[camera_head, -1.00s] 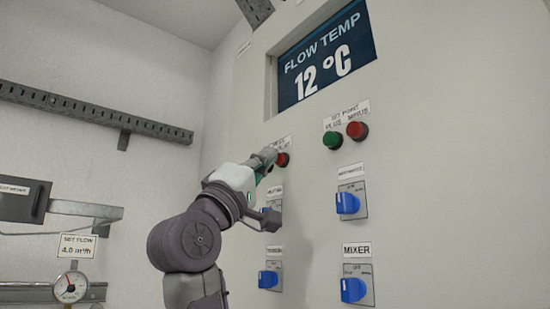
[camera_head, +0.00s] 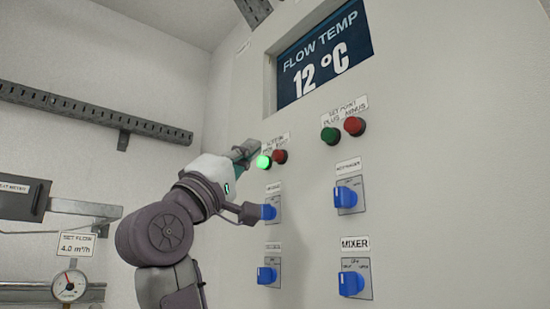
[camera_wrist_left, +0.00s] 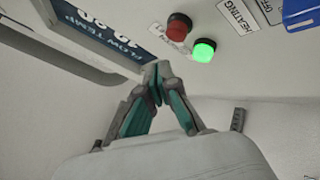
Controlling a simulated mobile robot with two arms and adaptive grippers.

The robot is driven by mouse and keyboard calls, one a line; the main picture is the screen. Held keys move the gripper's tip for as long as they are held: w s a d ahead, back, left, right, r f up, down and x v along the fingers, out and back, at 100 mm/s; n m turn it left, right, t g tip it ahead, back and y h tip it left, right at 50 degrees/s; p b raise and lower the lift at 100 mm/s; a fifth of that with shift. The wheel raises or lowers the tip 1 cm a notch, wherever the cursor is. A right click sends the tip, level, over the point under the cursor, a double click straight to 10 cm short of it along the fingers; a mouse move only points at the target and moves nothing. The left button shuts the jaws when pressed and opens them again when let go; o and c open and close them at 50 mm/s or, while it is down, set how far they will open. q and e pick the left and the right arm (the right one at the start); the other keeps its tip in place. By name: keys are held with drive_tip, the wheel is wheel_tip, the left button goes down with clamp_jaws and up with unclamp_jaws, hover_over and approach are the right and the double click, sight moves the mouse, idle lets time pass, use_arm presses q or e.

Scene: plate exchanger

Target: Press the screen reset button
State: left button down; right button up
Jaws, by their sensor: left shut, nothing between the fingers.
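A lit bright-green button (camera_head: 263,162) and a red button (camera_head: 280,156) sit side by side on the white panel, below the screen (camera_head: 322,55) reading FLOW TEMP 12 °C. The label above them (camera_head: 275,142) is too small to read, so I cannot tell which is the reset button. My left gripper (camera_head: 246,148) is just left of the green button, shut and empty. In the left wrist view its fingertips (camera_wrist_left: 157,72) meet, apart from the lit green button (camera_wrist_left: 204,50) and the red button (camera_wrist_left: 178,24). My right gripper is not in view.
Green plus (camera_head: 330,136) and red minus (camera_head: 354,126) set point buttons are to the right. Several blue rotary switches, including the mixer switch (camera_head: 351,284), sit lower on the panel. A gauge (camera_head: 69,285) and a metal rail (camera_head: 85,113) are at left.

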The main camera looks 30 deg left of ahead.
use_arm(q)
drive_tip(key=s, duration=0.1)
drive_tip(key=s+a, duration=0.1)
drive_tip(key=s, duration=0.1)
drive_tip(key=shift+a+b, duration=0.1)
drive_tip(key=shift+b, duration=0.2)
drive_tip(key=shift+w, duration=0.1)
idle(0.6)
